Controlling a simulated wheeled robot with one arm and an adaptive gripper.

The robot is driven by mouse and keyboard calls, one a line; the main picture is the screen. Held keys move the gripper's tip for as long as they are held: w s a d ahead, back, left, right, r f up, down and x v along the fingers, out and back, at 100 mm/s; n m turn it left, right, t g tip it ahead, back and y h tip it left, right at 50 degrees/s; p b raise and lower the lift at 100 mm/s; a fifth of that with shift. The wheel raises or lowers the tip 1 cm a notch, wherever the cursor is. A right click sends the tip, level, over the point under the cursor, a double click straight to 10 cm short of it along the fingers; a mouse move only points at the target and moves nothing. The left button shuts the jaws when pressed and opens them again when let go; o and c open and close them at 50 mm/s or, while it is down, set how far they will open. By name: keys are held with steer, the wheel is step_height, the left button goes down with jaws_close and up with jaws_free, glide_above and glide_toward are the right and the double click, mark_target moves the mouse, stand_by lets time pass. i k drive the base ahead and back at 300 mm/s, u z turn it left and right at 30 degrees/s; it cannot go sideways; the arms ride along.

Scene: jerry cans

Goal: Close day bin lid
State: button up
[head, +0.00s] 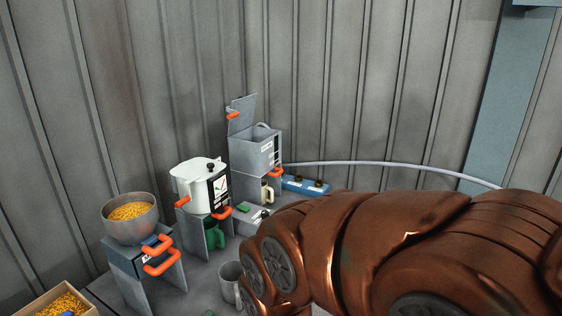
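The day bin appears to be the grey box (259,153) on a grey stand near the back wall. Its flat grey lid (242,112) stands raised, nearly upright, on the left side of the bin. An orange handle (233,116) sticks out from the lid's left part. Something grey and curved shows in the bin's opening. A small label on its front is too small to read. My brown arm fills the lower right, in front and to the right of the bin. My gripper is not in view.
A white lidded container (198,186) with an orange handle stands left of the bin. A metal bowl of yellow grain (131,216) sits further left. A blue block (305,186) lies right of the bin's stand. A grey mug (230,283) stands in front. Corrugated wall closes the back.

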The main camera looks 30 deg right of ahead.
mark_target(241, 110)
steer(key=z, duration=1.6)
steer(key=i, duration=3.35)
steer(key=u, duration=3.85)
